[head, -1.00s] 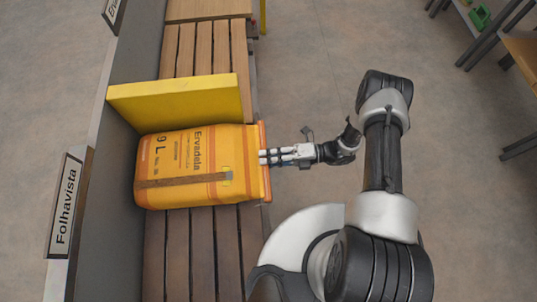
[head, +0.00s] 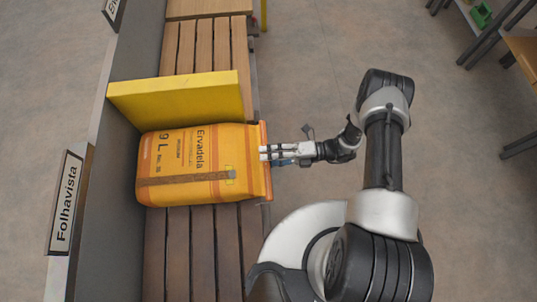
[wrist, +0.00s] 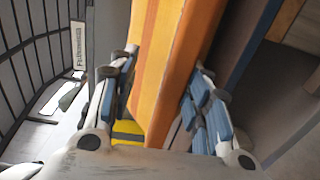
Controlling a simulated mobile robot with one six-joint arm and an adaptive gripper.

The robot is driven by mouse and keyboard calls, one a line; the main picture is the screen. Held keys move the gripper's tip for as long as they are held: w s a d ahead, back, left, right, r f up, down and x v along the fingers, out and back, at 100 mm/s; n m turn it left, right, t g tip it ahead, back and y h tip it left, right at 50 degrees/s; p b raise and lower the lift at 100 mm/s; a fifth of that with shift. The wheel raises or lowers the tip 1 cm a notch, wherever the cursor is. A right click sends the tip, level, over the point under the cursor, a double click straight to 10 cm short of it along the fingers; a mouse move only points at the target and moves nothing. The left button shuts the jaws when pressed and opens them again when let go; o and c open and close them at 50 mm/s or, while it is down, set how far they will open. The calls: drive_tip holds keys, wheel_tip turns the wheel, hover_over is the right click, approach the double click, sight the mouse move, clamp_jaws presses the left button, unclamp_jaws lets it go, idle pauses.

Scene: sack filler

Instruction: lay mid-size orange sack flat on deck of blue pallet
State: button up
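The orange sack (head: 195,165), printed "Ervadela 9 L", lies on a slatted wooden surface with its right end towards my gripper. A brown band runs along it. My gripper (head: 265,153) is at the sack's right end, reaching in from the right. In the wrist view my gripper (wrist: 160,100) has a blue-padded finger on each side of the sack's end (wrist: 170,55) and appears shut on it. The exact finger contact is partly hidden. No blue pallet shows in either view.
A yellow divider (head: 178,98) stands across the slats (head: 196,250), close beside the sack. A grey wall (head: 108,215) with a "Folhavista" sign (head: 66,203) runs along the left. Open floor lies to the right, with wooden-topped tables (head: 520,50) at the far right.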

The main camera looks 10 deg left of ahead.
drive_tip(key=v, duration=1.2)
drive_tip(key=shift+d+r, duration=0.1)
